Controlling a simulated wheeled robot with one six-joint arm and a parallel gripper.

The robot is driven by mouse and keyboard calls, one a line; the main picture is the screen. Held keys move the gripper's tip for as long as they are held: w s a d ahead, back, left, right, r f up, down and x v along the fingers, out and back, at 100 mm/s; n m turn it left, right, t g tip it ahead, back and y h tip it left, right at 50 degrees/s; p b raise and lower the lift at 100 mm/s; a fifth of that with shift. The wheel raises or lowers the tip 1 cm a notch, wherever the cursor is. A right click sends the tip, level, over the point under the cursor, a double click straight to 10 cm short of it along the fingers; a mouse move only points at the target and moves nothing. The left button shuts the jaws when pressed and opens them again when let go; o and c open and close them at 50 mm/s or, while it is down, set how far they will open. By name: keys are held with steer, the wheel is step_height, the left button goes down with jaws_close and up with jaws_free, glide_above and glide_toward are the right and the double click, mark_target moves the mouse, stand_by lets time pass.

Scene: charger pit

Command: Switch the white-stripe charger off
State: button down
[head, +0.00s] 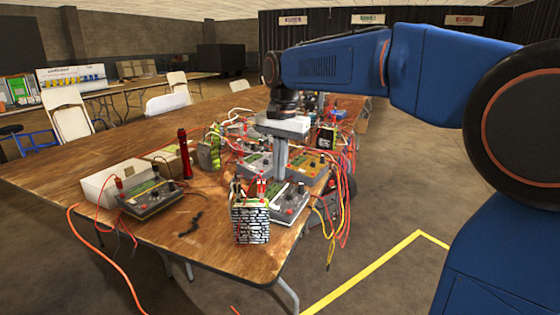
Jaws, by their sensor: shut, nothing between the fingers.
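My gripper (280,176) is shut and empty, pointing straight down from its white body over the cluster of chargers. Its fingertips are above or just behind a grey charger (291,198) with knobs; I cannot tell whether they touch it. This charger has a pale band on its face that may be the white stripe, but its markings are too small to be sure. Its left part is hidden behind a black-and-white patterned battery pack (250,221). Its switch cannot be made out.
An orange-yellow charger (312,163) is close by on the right. Another grey charger (150,198) sits at the left with a white box (110,183). A dark red cylinder (184,153) stands upright. Loose cables hang over the right table edge. The table's (215,250) front is mostly clear.

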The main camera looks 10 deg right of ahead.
mark_target(277, 207)
steer(key=f, duration=0.9)
steer(key=shift+w+a, duration=0.15)
steer(key=shift+a, duration=0.05)
